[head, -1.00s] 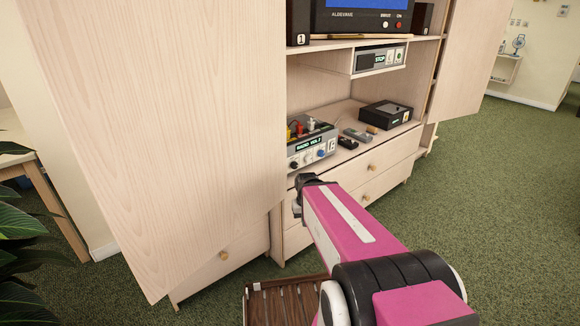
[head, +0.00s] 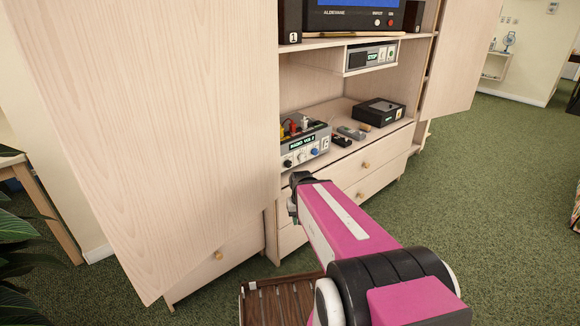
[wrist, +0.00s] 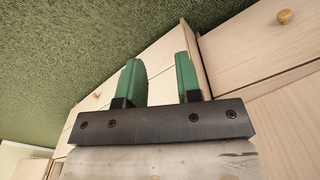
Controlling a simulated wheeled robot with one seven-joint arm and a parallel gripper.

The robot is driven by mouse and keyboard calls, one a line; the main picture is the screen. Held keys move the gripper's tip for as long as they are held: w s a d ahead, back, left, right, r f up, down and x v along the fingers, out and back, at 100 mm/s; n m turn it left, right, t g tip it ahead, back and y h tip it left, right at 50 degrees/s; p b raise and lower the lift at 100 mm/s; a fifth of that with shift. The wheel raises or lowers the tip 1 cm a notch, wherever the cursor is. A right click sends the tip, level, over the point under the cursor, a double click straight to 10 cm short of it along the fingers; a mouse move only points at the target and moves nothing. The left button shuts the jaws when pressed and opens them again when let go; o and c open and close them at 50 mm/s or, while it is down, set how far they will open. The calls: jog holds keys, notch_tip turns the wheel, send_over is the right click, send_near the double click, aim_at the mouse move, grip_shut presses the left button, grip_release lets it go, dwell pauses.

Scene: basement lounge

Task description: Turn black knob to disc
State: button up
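A grey device (head: 326,141) with a lit display that seems to read "RADIO VOL 2" stands on the cabinet's lower shelf, left side, in the head view. In the head view my arm's end is in front of and below the device, apart from the knob. The fingers are mostly hidden there.
A black box (head: 378,111) and small remotes (head: 350,132) share the shelf. A grey unit (head: 371,57) hangs above. An open cabinet door (head: 160,130) stands close on the left. Drawers (head: 355,175) are below. A slatted brown wooden item (head: 280,302) lies low in front.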

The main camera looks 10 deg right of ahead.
jog(key=o, duration=0.5)
jog(key=shift+w+d+f+t, duration=0.15)
jog(key=shift+w+d+t, duration=0.15)
jog(key=shift+w+d, duration=0.15)
jog(key=n+t+y, duration=0.3)
jog(key=t+y, duration=0.5)
jog(key=t, duration=0.7)
send_near(289, 165)
jog(key=x, duration=0.9)
jog(key=shift+w+f, duration=0.15)
jog(key=shift+w, duration=0.15)
jog(key=c, duration=0.9)
